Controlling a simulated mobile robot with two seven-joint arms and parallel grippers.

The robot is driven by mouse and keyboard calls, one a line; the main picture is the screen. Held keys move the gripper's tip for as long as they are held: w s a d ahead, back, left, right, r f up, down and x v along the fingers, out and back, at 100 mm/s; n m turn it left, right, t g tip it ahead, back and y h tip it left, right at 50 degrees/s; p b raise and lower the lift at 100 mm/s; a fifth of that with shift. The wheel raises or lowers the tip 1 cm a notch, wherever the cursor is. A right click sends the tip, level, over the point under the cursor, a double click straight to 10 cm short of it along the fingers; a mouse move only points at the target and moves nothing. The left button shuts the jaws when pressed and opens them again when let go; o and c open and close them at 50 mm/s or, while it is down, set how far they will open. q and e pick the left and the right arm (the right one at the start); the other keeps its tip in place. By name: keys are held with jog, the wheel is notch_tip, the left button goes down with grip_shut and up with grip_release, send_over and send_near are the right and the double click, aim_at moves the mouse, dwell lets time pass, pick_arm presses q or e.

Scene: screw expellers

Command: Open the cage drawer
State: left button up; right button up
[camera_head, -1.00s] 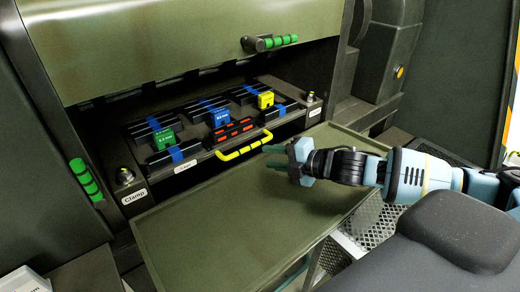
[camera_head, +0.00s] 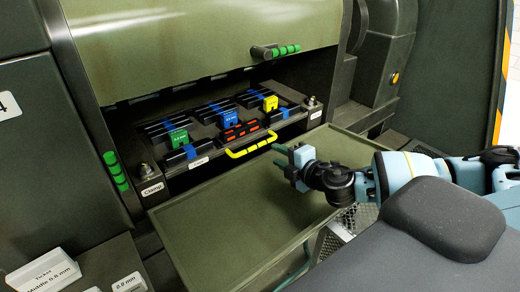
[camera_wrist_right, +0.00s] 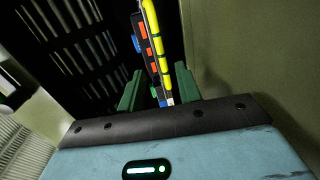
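The cage drawer (camera_head: 205,153) is a dark tray with blue, green and yellow blocks and black bars, set in the machine opening below the green cover. Its yellow handle (camera_head: 252,147) runs along the front edge. My right gripper (camera_head: 279,156) is in front of the handle's right end, with its green fingers apart and nothing held. In the right wrist view, the handle (camera_wrist_right: 158,45) runs down the picture ahead of and between the open fingers of the right gripper (camera_wrist_right: 158,85). Whether they touch cannot be told. My left gripper is not in view.
A flat green panel (camera_head: 230,225) extends below and in front of the drawer, under my right gripper. A green-gripped handle (camera_head: 275,51) is on the cover above. Another green grip (camera_head: 115,171) is at the left. White ticket boxes (camera_head: 45,272) stand at lower left.

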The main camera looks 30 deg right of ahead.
aim_at(260, 146)
jog(key=shift+x, duration=3.9)
jog(key=shift+a, duration=0.1)
jog(key=shift+c, duration=0.4)
grip_shut()
